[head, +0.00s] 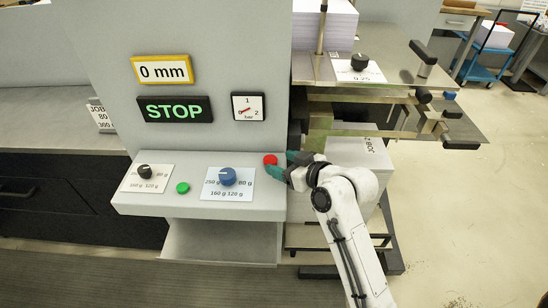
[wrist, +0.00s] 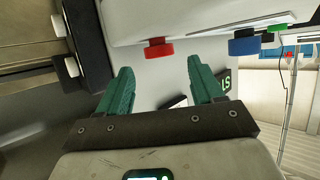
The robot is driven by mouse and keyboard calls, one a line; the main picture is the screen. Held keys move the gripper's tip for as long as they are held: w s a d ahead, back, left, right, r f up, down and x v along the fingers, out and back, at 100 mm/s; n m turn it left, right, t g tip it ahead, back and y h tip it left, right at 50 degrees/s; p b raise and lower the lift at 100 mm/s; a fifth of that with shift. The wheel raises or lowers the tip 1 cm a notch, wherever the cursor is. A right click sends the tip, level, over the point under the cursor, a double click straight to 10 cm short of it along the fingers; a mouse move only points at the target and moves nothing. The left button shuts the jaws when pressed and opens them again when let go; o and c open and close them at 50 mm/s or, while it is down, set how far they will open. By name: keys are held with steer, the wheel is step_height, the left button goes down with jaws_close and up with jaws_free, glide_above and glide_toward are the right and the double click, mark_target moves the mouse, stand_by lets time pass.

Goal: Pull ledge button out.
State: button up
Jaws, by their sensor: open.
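The ledge (head: 203,208) of the grey machine carries a red button (head: 270,160) at its right end and a green button (head: 183,188) further left. My gripper (head: 284,164) is at the red button, with its teal fingers open and spread to either side. In the wrist view, the red button (wrist: 158,48) lies between and just beyond the open fingertips (wrist: 160,68), with gaps on both sides. I see no contact. The green button also shows in the wrist view (wrist: 278,27), at the upper right.
A blue knob (head: 228,176) and a black knob (head: 144,171) stand on scale cards on the ledge. Above are a 0 mm display (head: 162,70), a STOP display (head: 175,109) and a gauge (head: 248,107). A metal feeder table (head: 400,70) is close on the right.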

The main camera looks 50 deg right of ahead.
mark_target(271, 160)
steer(key=shift+x, duration=1.9)
steer(key=shift+s, duration=0.1)
steer(key=shift+c, duration=0.2)
jaws_close()
